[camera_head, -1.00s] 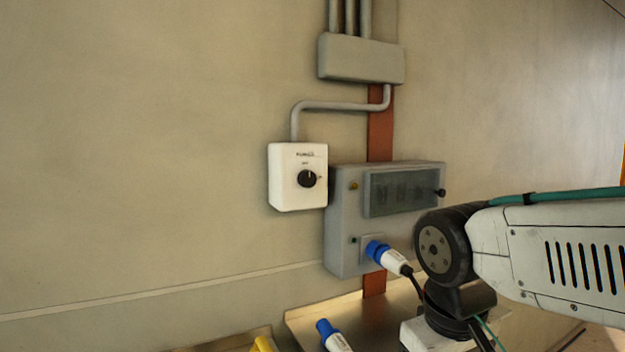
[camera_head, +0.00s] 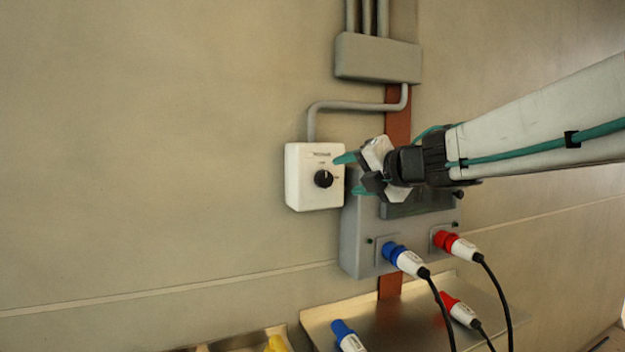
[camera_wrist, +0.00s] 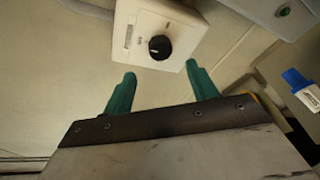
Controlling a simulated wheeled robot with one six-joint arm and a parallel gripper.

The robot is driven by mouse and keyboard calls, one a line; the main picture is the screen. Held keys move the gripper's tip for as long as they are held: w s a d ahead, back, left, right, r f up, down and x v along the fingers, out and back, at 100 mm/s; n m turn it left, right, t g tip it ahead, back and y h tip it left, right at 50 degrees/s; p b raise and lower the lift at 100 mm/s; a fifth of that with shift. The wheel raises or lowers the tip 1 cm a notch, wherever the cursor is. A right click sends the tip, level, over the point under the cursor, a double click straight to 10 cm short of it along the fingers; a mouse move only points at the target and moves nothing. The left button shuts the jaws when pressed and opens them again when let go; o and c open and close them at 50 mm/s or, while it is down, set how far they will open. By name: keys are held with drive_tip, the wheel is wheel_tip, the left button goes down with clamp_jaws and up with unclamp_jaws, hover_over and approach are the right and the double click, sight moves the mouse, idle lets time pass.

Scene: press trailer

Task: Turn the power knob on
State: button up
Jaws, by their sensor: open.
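A white wall box (camera_head: 301,190) carries a black round power knob (camera_head: 323,179) on its front. In the head view the knob's white mark points about upward. In the wrist view the knob (camera_wrist: 160,47) sits on the box (camera_wrist: 187,21), ahead of and between the two green fingertips. My gripper (camera_head: 350,174) is beside the right edge of the box, with its green fingers spread and pointing left toward it. In the wrist view my gripper (camera_wrist: 160,83) is open and empty, and the knob lies beyond the fingertips, apart from them.
A grey electrical panel (camera_head: 352,245) is right of the box, partly behind my arm. A blue plug (camera_head: 393,252) and a red plug (camera_head: 446,241) sit in it with hanging cables. A metal shelf (camera_head: 330,312) below holds more plugs. Wall left of the box is clear.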

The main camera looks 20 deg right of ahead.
sight(327, 179)
drive_tip(key=x, duration=0.7)
drive_tip(key=shift+w, duration=0.25)
drive_tip(key=c, duration=1)
